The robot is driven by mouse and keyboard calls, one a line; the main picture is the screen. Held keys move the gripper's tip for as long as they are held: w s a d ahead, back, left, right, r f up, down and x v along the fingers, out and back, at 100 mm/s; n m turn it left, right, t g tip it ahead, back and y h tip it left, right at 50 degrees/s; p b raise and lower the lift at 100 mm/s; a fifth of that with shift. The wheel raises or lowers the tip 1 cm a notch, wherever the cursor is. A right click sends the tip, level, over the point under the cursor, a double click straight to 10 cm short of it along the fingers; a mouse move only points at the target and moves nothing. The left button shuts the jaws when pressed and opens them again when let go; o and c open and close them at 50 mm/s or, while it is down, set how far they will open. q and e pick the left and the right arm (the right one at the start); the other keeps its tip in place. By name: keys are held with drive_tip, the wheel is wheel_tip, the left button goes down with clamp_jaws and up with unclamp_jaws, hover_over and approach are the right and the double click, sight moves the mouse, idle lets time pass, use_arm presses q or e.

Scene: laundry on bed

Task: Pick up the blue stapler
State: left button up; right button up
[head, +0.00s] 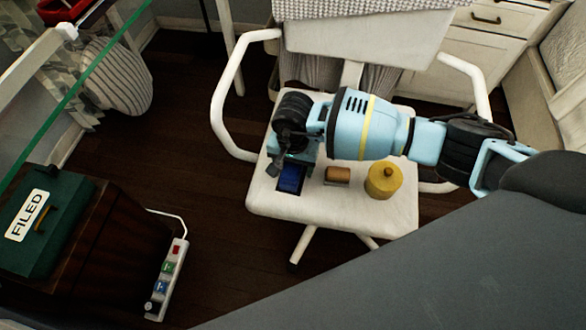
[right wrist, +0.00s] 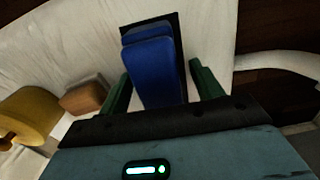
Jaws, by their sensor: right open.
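The blue stapler (head: 291,178) lies on the white seat of a chair, near its front left part, with its upper end hidden under my right gripper in the head view. In the right wrist view the blue stapler (right wrist: 152,68) shows as a long blue body with a dark base, lying between the two green fingers. My right gripper (right wrist: 160,85) is open, one finger on each side of the stapler, with a gap to it on the right. I cannot tell how far above the seat the fingertips are. My left gripper is not in view.
A small brown block (head: 338,175) and a yellow lidded pot (head: 383,180) stand on the white chair (head: 330,208) to the right of the stapler. The chair's armrest (head: 222,100) curves up at the left. A green box (head: 38,225) and a power strip (head: 168,280) are at the lower left.

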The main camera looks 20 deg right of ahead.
drive_tip(key=shift+r, duration=0.1)
clamp_jaws()
drive_tip(key=shift+w+r, duration=0.1)
idle(0.4)
drive_tip(key=shift+r, duration=0.3)
wheel_tip(320, 180, up, 8)
drive_tip(key=shift+r+p, duration=0.15)
drive_tip(key=shift+p, duration=0.9)
drive_tip(key=shift+r, duration=0.55)
